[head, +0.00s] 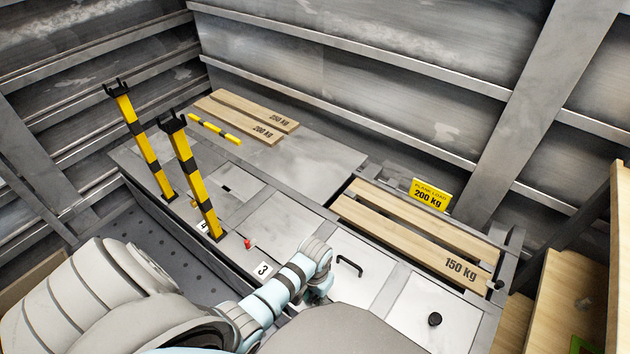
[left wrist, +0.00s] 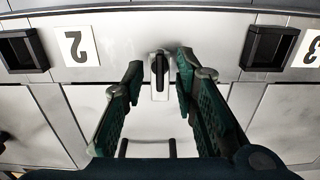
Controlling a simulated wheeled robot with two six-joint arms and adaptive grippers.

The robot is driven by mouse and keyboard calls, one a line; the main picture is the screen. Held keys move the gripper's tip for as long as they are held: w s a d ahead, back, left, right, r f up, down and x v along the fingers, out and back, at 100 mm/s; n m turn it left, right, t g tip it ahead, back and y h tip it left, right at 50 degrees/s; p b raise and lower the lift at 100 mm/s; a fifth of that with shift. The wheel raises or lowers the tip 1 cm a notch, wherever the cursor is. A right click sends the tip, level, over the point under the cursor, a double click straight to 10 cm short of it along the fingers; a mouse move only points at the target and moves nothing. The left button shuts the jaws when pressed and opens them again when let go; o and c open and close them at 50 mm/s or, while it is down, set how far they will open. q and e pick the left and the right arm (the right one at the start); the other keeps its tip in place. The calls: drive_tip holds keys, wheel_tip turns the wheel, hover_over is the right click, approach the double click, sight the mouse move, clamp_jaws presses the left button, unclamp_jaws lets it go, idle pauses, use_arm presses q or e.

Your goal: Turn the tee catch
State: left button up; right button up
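The tee catch (left wrist: 160,68) shows in the left wrist view as a dark upright bar on a small light metal plate, at the edge of a grey panel. My left gripper (left wrist: 158,75) is open, with a green-padded finger on each side of the catch. A small gap shows on both sides, and I cannot tell whether a finger touches it. In the head view my left gripper (head: 318,294) is low over the front edge of the bench, mostly hidden by my own arm, and the catch is hidden there. My right gripper is not in view.
A black U-shaped handle (head: 349,264) stands on the hatch lid beside my left gripper. Labels 2 (left wrist: 76,46) and 3 (head: 262,269) mark the front edge. Two yellow-black posts (head: 196,183) stand to the left. Wooden planks (head: 420,237) lie behind. A black knob (head: 435,319) sits right.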

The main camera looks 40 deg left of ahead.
use_arm(q)
drive_tip(key=shift+r, duration=0.1)
clamp_jaws()
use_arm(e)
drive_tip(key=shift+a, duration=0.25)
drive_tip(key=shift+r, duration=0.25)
use_arm(q)
drive_tip(key=shift+r+m+p, duration=0.15)
drive_tip(key=shift+m+p, duration=1.05)
drive_tip(key=shift+p, duration=0.05)
drive_tip(key=m+p, duration=0.1)
drive_tip(key=m, duration=0.1)
drive_tip(key=shift+m+p, duration=0.3)
drive_tip(key=shift+p, duration=0.05)
drive_tip(key=shift+m+p, duration=0.4)
drive_tip(key=shift+m, duration=0.5)
drive_tip(key=m+p, duration=0.1)
drive_tip(key=m, duration=0.3)
drive_tip(key=shift+m, duration=0.3)
drive_tip(key=m+p, duration=0.1)
drive_tip(key=m, duration=0.2)
drive_tip(key=shift+m, duration=1.7)
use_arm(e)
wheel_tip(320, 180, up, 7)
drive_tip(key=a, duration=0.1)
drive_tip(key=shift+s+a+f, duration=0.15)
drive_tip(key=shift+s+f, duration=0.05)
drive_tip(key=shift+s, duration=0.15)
